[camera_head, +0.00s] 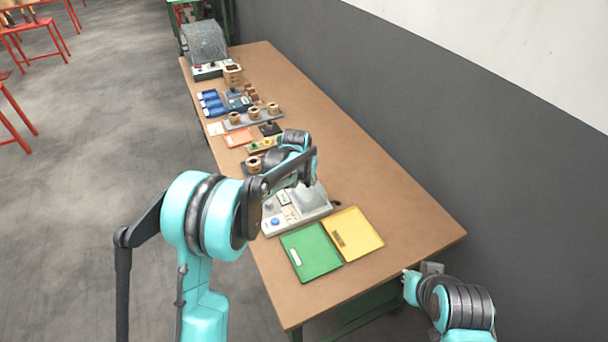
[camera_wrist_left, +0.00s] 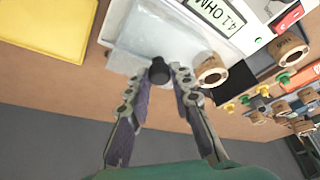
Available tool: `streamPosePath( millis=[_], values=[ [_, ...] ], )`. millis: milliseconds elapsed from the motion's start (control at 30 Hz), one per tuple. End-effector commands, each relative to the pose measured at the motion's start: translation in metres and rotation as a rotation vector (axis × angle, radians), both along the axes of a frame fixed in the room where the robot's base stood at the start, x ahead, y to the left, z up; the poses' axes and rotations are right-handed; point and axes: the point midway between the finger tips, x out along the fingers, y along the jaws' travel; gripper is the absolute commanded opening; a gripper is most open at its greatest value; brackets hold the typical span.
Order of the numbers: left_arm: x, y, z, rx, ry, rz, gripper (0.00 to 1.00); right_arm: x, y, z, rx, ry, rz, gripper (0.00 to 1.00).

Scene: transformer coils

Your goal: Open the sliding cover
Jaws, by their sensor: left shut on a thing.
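A pale grey tester (camera_head: 295,219) with a blue button stands on the table behind two coloured trays. Its clear sliding cover (camera_head: 313,199) lies on its right part. In the left wrist view the cover (camera_wrist_left: 155,28) shows close up, with a black knob (camera_wrist_left: 158,71) at its near edge. My left gripper (camera_wrist_left: 157,77) has its two fingers on either side of this knob and is shut on it. In the head view my left gripper (camera_head: 311,183) is over the cover, partly hidden by its arm. My right gripper (camera_head: 411,281) is low beside the table's front right; its fingers are unclear.
A green tray (camera_head: 312,252) and a yellow tray (camera_head: 354,234) lie in front of the tester. Behind it are several coils, blue parts (camera_head: 212,103) and a clear-covered machine (camera_head: 204,42). The table's (camera_head: 400,195) right side is clear. A wall stands to the right.

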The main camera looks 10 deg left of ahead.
Motion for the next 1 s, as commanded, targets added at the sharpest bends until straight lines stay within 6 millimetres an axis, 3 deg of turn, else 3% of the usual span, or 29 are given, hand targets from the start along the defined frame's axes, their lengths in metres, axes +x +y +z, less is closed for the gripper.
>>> streamPosePath(
  millis=[167,200,233,267,667,1000],
  values=[
    [0.001,0.000,0.000,-0.001,-0.002,0.001,0.00,0.000,0.000,0.000,0.000,0.000,0.000,0.00],
    [0.001,0.000,0.000,-0.001,-0.002,0.001,0.32,0.000,0.000,0.000,0.000,0.000,0.000,0.00],
    [0.001,0.000,0.000,-0.001,-0.001,0.001,0.40,0.000,0.000,0.000,0.000,0.000,0.000,0.00],
    [0.001,0.000,0.000,-0.001,-0.001,0.001,0.42,0.000,0.000,0.000,0.000,0.000,0.000,0.00],
    [-0.003,0.001,0.009,-0.001,-0.001,0.001,0.42,0.000,0.000,0.000,0.000,0.000,0.000,0.00],
    [-0.029,0.006,0.074,0.000,-0.001,0.000,0.42,0.000,0.000,0.000,0.000,0.000,0.000,0.00]
  ],
)
